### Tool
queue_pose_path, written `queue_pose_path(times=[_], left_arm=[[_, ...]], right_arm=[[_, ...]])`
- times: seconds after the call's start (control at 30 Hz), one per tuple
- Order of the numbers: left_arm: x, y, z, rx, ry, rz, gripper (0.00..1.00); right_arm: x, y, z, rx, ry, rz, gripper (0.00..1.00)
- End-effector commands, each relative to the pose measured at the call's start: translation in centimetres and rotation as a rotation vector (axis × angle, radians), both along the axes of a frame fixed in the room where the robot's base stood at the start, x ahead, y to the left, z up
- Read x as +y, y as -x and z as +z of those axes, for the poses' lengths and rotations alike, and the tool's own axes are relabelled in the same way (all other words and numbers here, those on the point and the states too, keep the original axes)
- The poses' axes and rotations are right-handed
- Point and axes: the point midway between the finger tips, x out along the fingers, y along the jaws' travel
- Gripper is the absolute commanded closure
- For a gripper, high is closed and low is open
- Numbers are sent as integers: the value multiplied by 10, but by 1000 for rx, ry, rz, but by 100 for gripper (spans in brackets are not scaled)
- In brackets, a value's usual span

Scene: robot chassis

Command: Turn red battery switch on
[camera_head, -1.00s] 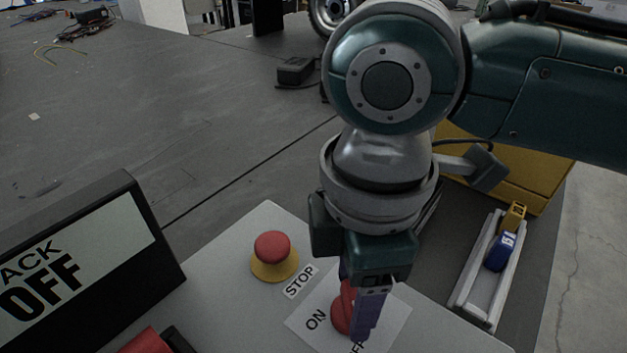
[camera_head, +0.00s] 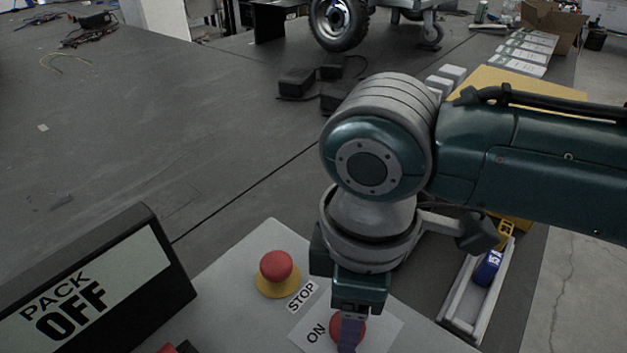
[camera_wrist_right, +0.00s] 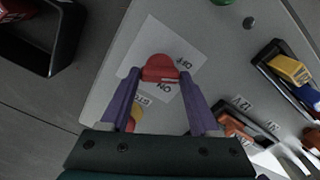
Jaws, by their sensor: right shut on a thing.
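The red battery switch (camera_head: 360,326) is a red knob on a white label marked ON on its left in the head view, set in a light grey panel (camera_head: 235,295). In the right wrist view the red knob (camera_wrist_right: 160,67) sits between the two purple fingertips, with OFF and ON printed on opposite sides. My right gripper (camera_head: 350,342) points down over it. In the wrist view the gripper (camera_wrist_right: 160,80) is shut on the knob. A display (camera_head: 85,290) at the left reads PACK OFF. My left gripper is not in view.
A red STOP button (camera_head: 277,266) with a yellow base stands on the panel just left of the switch. A grey tray (camera_head: 465,305) with a blue item (camera_head: 488,267) lies to the right. Black boxes (camera_head: 297,82) lie farther back on the dark table.

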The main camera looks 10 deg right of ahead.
Motion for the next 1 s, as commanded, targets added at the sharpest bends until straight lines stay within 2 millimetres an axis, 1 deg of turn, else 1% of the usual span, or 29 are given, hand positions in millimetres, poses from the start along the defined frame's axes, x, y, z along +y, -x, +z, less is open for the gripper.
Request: queue_pose_path(times=[0.03,0.3,0.6,1.0], left_arm=[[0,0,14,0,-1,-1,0],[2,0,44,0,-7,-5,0],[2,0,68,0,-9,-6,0],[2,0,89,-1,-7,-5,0]], right_arm=[[0,2,7,5,0,-45,93],[1,2,6,5,-1,-303,93],[1,1,4,4,-1,-588,93],[2,1,2,4,-1,-961,93]])
